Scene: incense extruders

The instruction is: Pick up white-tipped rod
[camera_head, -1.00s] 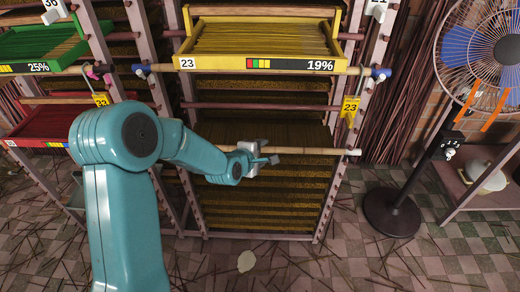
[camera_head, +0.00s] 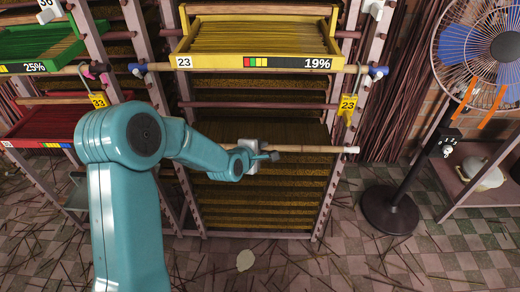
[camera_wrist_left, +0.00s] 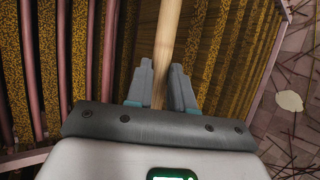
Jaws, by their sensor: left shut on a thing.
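The white-tipped rod (camera_head: 315,149) is a pale wooden pole lying roughly level across the front of the middle rack. Its white tip (camera_head: 352,150) is at the right end, by the rack's right post. My left gripper (camera_head: 266,153) is shut on the rod, left of its middle in the head view. In the left wrist view the rod (camera_wrist_left: 168,35) runs between the two grey fingers of the gripper (camera_wrist_left: 162,68). The rod's left part is hidden behind my arm. My right gripper is in neither view.
A yellow tray (camera_head: 262,62) marked 23 and 19% sits above the rod, with another pole under its front. Green (camera_head: 40,66) and red trays are at the left. A fan on a black stand (camera_head: 390,210) is at the right. Thin sticks litter the floor.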

